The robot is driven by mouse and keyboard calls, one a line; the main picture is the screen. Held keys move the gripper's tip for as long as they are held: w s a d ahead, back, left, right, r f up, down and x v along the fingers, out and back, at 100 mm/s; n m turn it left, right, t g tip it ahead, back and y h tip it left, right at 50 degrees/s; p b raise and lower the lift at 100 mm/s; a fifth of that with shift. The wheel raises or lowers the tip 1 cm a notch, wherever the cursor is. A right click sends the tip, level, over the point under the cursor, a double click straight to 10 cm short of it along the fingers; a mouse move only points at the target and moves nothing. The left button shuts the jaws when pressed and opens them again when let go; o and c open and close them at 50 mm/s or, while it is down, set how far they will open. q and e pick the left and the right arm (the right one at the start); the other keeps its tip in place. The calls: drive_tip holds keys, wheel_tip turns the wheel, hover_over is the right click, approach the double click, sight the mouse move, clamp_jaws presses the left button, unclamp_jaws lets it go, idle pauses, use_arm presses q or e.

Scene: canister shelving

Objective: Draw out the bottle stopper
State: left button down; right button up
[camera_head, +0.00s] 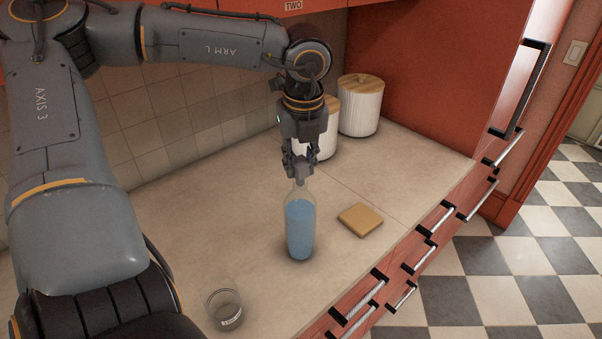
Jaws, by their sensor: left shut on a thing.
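A clear glass bottle (300,228) with blue liquid stands upright on the counter in the middle of the view. My left gripper (299,178) points straight down over the bottle's mouth, with its fingers closed at the top of the neck. The stopper is hidden between the fingers, and I cannot tell how deep it sits in the neck. My right gripper is not in view.
A square wooden block (360,219) lies right of the bottle. An empty glass (224,308) stands at the counter's front left. White ribbed canisters with wooden lids, one at the back (360,108), stand behind my gripper. Drawer handles line the counter's right edge.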

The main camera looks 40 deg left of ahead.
use_arm(q)
drive_tip(key=shift+r+p, duration=0.8)
drive_tip(key=shift+r, duration=1.5)
drive_tip(key=shift+s+f, duration=0.1)
